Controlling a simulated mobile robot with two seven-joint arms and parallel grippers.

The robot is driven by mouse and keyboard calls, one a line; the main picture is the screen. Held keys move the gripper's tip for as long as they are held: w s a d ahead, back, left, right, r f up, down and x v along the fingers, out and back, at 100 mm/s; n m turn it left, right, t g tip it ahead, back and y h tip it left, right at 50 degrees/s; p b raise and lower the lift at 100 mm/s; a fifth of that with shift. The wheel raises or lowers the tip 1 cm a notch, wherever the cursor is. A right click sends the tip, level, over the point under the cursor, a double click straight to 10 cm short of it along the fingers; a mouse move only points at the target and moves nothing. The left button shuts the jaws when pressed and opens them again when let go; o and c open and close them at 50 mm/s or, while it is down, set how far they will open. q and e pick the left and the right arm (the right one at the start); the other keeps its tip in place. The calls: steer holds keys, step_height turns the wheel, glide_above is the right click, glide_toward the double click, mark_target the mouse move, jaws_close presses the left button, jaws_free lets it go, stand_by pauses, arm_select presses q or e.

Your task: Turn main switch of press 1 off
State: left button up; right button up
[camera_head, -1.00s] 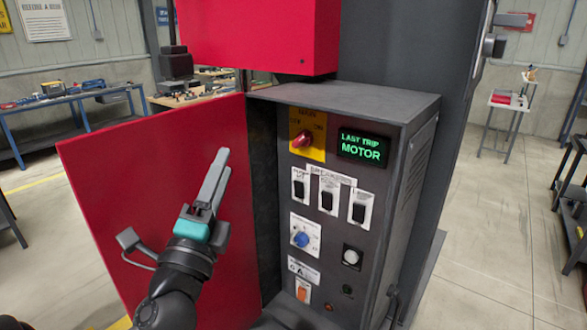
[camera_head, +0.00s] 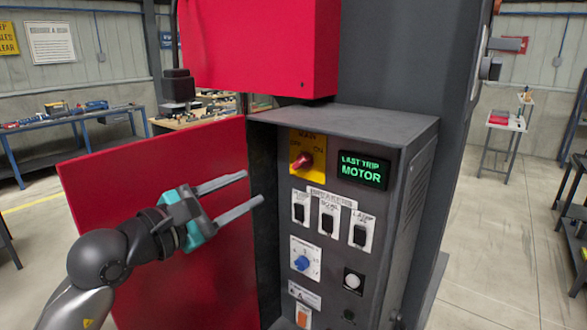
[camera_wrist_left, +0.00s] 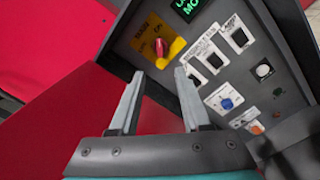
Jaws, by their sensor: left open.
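The main switch (camera_head: 303,162) is a red rotary handle on a yellow plate (camera_head: 317,152) marked OFF at left and ON at right. It sits at the upper left of the grey control panel (camera_head: 345,285). The handle looks tilted; I cannot tell its exact setting. It also shows in the left wrist view (camera_wrist_left: 159,47), beyond my fingertips. My left gripper (camera_head: 255,187) is open and empty, in front of the open red door, left of and slightly below the switch, apart from it. My right gripper is not in view.
A green display (camera_head: 362,169) reads LAST TRIP MOTOR. Three black breaker switches (camera_head: 329,222), a blue knob (camera_head: 302,263) and a white button (camera_head: 352,281) lie below. The open red door (camera_head: 110,200) stands left of the panel; a red housing (camera_head: 265,45) overhangs it.

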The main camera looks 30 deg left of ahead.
mark_target(299, 164)
arm_select(q)
steer(key=w+p, duration=0.1)
steer(key=w, duration=0.3)
steer(key=w+p, duration=0.1)
steer(key=w, duration=0.3)
steer(key=w+d+p, duration=0.1)
steer(key=w, duration=0.3)
steer(key=shift+w+r+p, duration=0.15)
steer(key=shift+w+p, duration=0.25)
steer(key=shift+w, duration=0.65)
jaws_close()
